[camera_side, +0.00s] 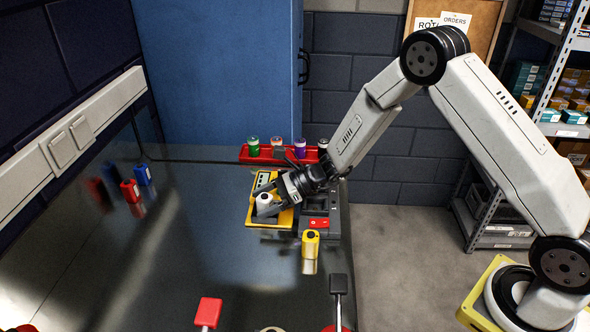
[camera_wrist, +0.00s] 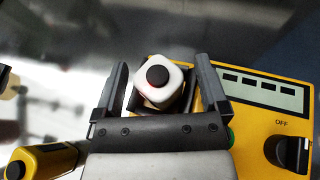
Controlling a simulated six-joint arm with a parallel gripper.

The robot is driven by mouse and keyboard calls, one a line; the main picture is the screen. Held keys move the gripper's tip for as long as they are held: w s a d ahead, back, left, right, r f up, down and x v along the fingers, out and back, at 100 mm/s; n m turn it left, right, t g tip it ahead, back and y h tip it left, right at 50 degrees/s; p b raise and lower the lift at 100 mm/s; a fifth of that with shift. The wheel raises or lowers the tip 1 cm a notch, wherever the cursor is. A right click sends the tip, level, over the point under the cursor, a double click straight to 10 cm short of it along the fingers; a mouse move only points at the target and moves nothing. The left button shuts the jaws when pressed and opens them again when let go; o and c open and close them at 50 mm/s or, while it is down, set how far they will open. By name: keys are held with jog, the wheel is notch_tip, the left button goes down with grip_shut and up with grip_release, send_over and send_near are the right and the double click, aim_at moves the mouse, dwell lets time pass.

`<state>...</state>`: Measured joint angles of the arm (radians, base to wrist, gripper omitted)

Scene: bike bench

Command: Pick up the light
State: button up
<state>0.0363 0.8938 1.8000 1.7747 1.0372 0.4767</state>
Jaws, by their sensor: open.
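A small white light (camera_side: 264,198) with a black button on top stands at a yellow tester (camera_side: 247,213). In the wrist view the white light (camera_wrist: 177,75) sits upright between the two fingers of my gripper (camera_wrist: 160,72). The fingers are spread, with a gap on both sides of the light. In the side view my gripper (camera_side: 262,201) reaches down over the tester, and its fingers partly hide the light. A similar yellow light (camera_side: 310,243) with a black top stands in front of the tester; it also shows in the wrist view (camera_wrist: 50,162).
A red tray (camera_side: 256,157) with several small coloured jars lies behind the tester. The tester's display (camera_wrist: 258,90) and knob (camera_wrist: 287,152) lie right of the fingers. Red (camera_side: 130,191) and blue (camera_side: 142,175) bottles stand at the left. The bench's middle is clear.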

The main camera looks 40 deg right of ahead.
dwell(0.3)
grip_shut()
jog(key=shift+r, duration=0.2)
jog(key=shift+r, duration=0.9)
jog(key=s+d+r, duration=0.3)
jog(key=s+r, duration=0.8)
jog(key=s, duration=0.2)
jog(key=shift+s, duration=0.35)
